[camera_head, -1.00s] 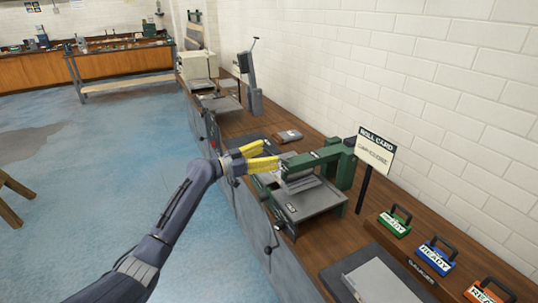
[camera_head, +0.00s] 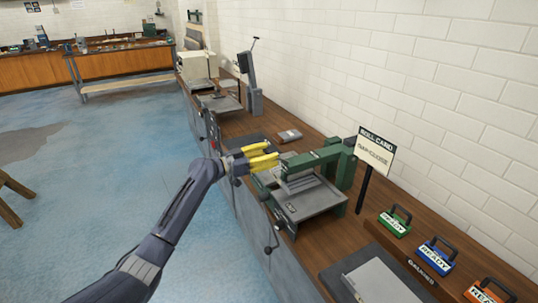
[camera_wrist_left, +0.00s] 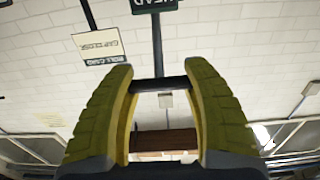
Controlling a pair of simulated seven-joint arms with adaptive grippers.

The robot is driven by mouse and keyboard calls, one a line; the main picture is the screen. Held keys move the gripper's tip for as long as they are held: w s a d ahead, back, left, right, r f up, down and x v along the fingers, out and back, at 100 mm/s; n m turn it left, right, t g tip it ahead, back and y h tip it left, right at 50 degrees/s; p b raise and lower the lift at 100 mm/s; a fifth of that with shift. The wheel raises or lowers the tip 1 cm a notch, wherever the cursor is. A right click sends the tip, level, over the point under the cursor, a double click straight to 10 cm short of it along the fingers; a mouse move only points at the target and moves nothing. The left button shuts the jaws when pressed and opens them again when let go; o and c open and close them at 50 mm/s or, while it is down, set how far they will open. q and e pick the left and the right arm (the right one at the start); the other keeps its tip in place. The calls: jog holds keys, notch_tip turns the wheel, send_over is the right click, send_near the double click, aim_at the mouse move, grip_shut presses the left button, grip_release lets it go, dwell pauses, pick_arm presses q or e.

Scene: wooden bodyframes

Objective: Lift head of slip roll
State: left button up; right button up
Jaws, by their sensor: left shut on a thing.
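The slip roll (camera_head: 318,201) is a green and grey machine on the wooden bench, with a green head bar (camera_head: 312,158) across its top. My left gripper (camera_head: 270,156) has yellow fingers and is at the left end of the head. In the left wrist view, the fingertips (camera_wrist_left: 160,84) are shut on a dark bar-shaped handle (camera_wrist_left: 160,85) that runs between them. A green HEAD label (camera_wrist_left: 154,5) shows at the top of that view. The head view does not show clearly how far the head is raised. My right gripper is not in view.
A ROLL CARD sign (camera_head: 375,152) stands behind the slip roll near the white brick wall. Green (camera_head: 395,220), blue (camera_head: 436,255) and orange (camera_head: 487,292) READY blocks sit at the right. A grey plate (camera_head: 380,283) lies in front. Other machines stand further back.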

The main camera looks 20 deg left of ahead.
pick_arm(q)
jog(key=shift+r, duration=0.1)
grip_shut()
jog(key=shift+r, duration=0.2)
